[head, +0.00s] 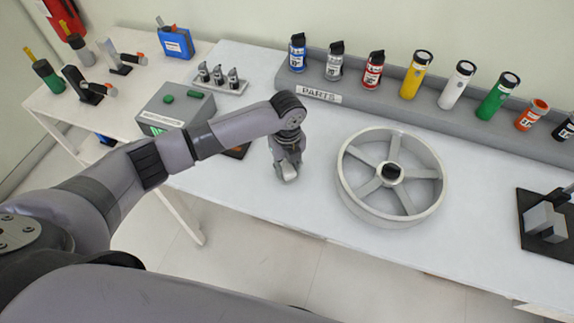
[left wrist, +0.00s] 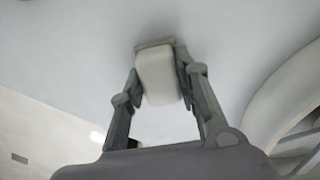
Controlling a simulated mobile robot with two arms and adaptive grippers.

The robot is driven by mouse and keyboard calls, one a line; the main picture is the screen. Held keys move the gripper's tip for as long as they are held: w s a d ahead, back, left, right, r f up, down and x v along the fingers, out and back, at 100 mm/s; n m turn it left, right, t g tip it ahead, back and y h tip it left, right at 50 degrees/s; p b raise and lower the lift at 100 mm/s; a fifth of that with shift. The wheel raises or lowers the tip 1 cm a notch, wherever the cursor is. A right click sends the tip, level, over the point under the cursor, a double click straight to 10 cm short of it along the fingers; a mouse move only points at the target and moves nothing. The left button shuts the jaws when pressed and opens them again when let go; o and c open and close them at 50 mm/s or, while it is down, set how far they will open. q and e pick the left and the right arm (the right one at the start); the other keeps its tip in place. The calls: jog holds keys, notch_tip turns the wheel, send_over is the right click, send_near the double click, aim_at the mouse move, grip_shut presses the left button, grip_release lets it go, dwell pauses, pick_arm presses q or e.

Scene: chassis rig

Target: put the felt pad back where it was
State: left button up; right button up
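The felt pad, seen as a pale, off-white block with rounded edges (left wrist: 158,78), is between the fingers of my left gripper (left wrist: 160,75) in the left wrist view. Both fingers press on its sides. In the head view my left gripper (head: 287,165) points down over the white table, left of the grey wheel, with the pale pad (head: 289,174) at its tips. I cannot tell whether the pad touches the table. A dark flat piece (head: 240,150) lies on the table behind my left forearm, partly hidden. My right gripper is not in view.
A large spoked wheel (head: 428,203) lies right of the gripper. A grey PARTS rack (head: 350,102) with several bottles and cylinders runs along the back. A grey box (head: 180,103) and a small tray of bottles (head: 232,88) stand left. A dark fixture (head: 545,220) is far right.

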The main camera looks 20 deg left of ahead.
aim_at(287, 167)
pick_arm(q)
jog(key=o, duration=0.4)
jog(key=shift+o, duration=0.2)
notch_tip(287, 167, up, 12)
jog(key=b, duration=0.1)
jog(key=shift+r+b, duration=0.2)
jog(key=shift+b, duration=0.15)
dwell(0.3)
